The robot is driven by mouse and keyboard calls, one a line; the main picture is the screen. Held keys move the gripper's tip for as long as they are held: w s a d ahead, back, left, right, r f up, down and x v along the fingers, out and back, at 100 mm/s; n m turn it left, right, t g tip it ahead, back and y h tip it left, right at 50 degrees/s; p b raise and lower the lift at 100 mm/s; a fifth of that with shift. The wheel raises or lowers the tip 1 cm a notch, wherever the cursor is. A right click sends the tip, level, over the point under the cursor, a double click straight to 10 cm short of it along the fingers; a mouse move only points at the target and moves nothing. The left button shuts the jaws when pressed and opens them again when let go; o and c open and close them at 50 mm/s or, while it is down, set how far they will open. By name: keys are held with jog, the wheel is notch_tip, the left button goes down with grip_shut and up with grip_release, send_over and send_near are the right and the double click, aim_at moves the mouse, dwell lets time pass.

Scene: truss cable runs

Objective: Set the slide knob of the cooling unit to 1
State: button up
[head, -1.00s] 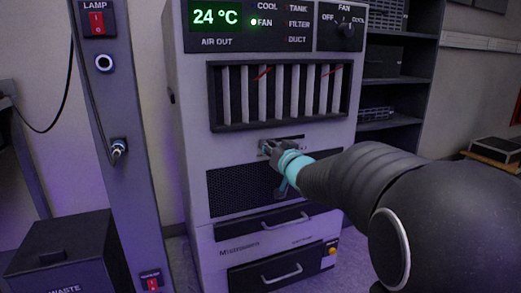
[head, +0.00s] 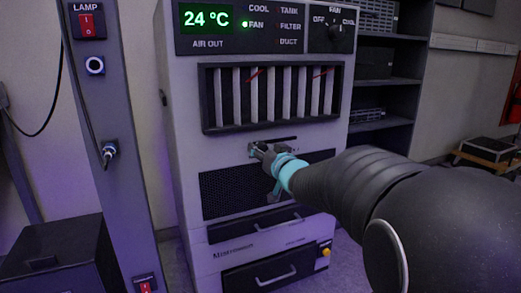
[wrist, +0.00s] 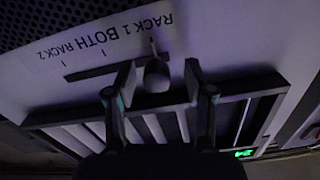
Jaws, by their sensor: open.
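The cooling unit (head: 240,165) is a tall pale cabinet in the head view. Its slide slot (head: 285,140) is a dark line under the louvres. My gripper (head: 257,150) is at the slot's left part and hides the knob there. In the wrist view, which is upside down, the dark rounded slide knob (wrist: 157,75) lies between my two open fingers (wrist: 158,82). A gap shows on each side of it. The labels RACK 1, BOTH and RACK 2 (wrist: 105,38) run along the slot. The knob appears near the RACK 1 end.
Vertical louvres (head: 270,95) sit above the slot and a dark mesh panel (head: 230,193) below it. A display (head: 207,18) reads 24 °C. Shelves (head: 385,90) stand behind on the right.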

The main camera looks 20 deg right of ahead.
jog(key=s+d, duration=0.1)
jog(key=s, duration=0.9)
jog(key=shift+s+d, duration=0.25)
jog(key=shift+s, duration=0.1)
jog(key=s+d+f+m+g+h, duration=0.1)
jog(key=s+d+f+g+h, duration=0.1)
jog(key=d+f+g+h, duration=0.4)
jog(key=s+d+f+g+h+p, duration=0.1)
jog(key=s+d+f+g, duration=0.1)
jog(key=s+f, duration=0.5)
jog(key=s+a+r+g+y+p, duration=0.2)
jog(key=s+a+p, duration=0.1)
jog(key=s+a, duration=0.4)
jog(key=s+a+r+n+g+y+p, duration=0.1)
jog(key=s+a+r+g+y+p, duration=0.1)
jog(key=s+a, duration=0.5)
jog(key=shift+s+a+r+n+p, duration=0.3)
jog(key=shift+s+r+p, duration=0.45)
jog(key=shift+s, duration=1.2)
